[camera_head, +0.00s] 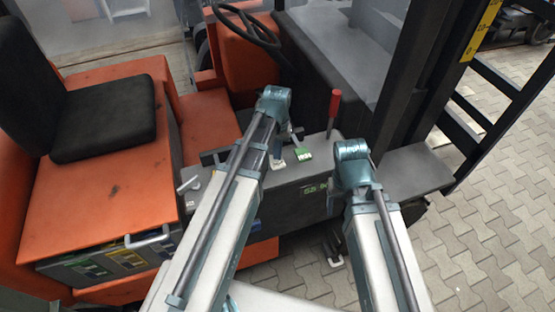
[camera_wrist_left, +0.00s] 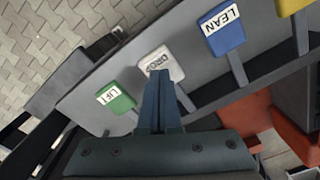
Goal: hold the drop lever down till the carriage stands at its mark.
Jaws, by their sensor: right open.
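The white drop lever (camera_wrist_left: 160,64) shows in the left wrist view between the green lift lever (camera_wrist_left: 116,98) and the blue lean lever (camera_wrist_left: 222,30). My left gripper (camera_wrist_left: 158,82) has its fingers together, their tips over the lower part of the white paddle; I cannot tell if they touch. In the head view, the white paddle (camera_head: 278,164) shows just below my left gripper (camera_head: 276,150), beside the green lever (camera_head: 303,156). My right gripper (camera_head: 334,252) hangs low beside the truck, open and away from the levers. The carriage and its mark cannot be made out clearly.
A red-handled lever (camera_head: 334,104) stands right of the green lever. The steering wheel (camera_head: 248,28) is behind, the black seat (camera_head: 103,120) at left. The dark mast (camera_head: 412,75) with a yellow scale strip (camera_head: 482,30) is at right. Paved floor (camera_head: 500,220) is clear at lower right.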

